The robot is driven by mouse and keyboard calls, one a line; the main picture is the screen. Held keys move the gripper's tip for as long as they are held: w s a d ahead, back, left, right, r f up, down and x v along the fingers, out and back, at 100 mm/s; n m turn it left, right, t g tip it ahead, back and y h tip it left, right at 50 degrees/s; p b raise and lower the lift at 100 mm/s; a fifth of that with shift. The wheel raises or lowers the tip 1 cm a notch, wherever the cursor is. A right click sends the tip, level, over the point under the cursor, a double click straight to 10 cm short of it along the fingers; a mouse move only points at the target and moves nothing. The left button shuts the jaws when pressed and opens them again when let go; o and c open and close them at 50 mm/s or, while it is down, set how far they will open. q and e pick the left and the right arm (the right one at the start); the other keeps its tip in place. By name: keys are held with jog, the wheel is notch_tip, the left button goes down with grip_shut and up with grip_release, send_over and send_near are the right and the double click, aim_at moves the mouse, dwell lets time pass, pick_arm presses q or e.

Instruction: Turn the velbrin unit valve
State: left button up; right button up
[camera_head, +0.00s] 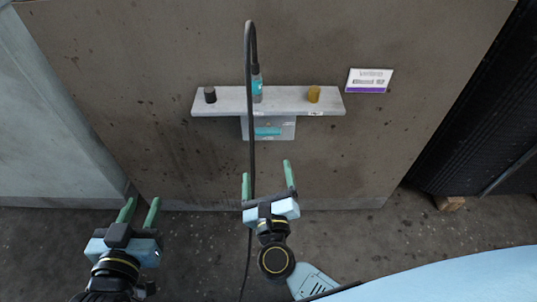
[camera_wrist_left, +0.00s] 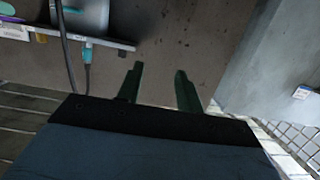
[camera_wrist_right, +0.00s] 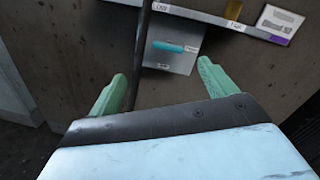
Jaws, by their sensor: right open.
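A grey box (camera_head: 284,130) with a horizontal teal handle (camera_head: 268,131) is mounted on the brown wall panel under a grey shelf. I take the handle for the valve. It also shows in the right wrist view (camera_wrist_right: 170,47), ahead of the fingers. A sign with a purple stripe (camera_head: 369,80) hangs to the right; its text is too blurred to read surely. My right gripper (camera_head: 267,170) is open and empty, below the box and apart from it. My left gripper (camera_head: 143,200) is open and empty, low at the left, away from the box.
The grey shelf (camera_head: 225,103) carries a black knob (camera_head: 210,95), a teal connector (camera_head: 257,86) and a yellow knob (camera_head: 313,94). A black cable (camera_head: 249,60) loops from the connector and hangs down just left of the teal handle, passing by my right gripper's fingers.

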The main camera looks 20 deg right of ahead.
jog(key=m+h+b, duration=0.1)
jog(key=m+b, duration=0.1)
jog(key=m, duration=0.4)
jog(key=b, duration=0.2)
send_near(269, 134)
jog(key=w, duration=0.3)
jog(key=shift+g, duration=0.4)
jog(key=x, duration=0.2)
jog(key=b+x, duration=0.1)
jog(key=x, duration=0.2)
jog(key=shift+w+d+r, duration=0.2)
jog(key=shift+d+r, duration=0.05)
jog(key=shift+d, duration=0.05)
pick_arm(q)
jog(key=s+r+t+h, duration=0.3)
jog(key=r+t, duration=0.6)
jog(key=r, duration=0.5)
jog(key=shift+s+d+r, duration=0.25)
jog(key=shift+s+r, duration=0.15)
jog(key=shift+s, duration=0.2)
pick_arm(e)
jog(key=shift+w+d, duration=0.15)
jog(key=shift+w, duration=0.3)
jog(key=c, duration=1)
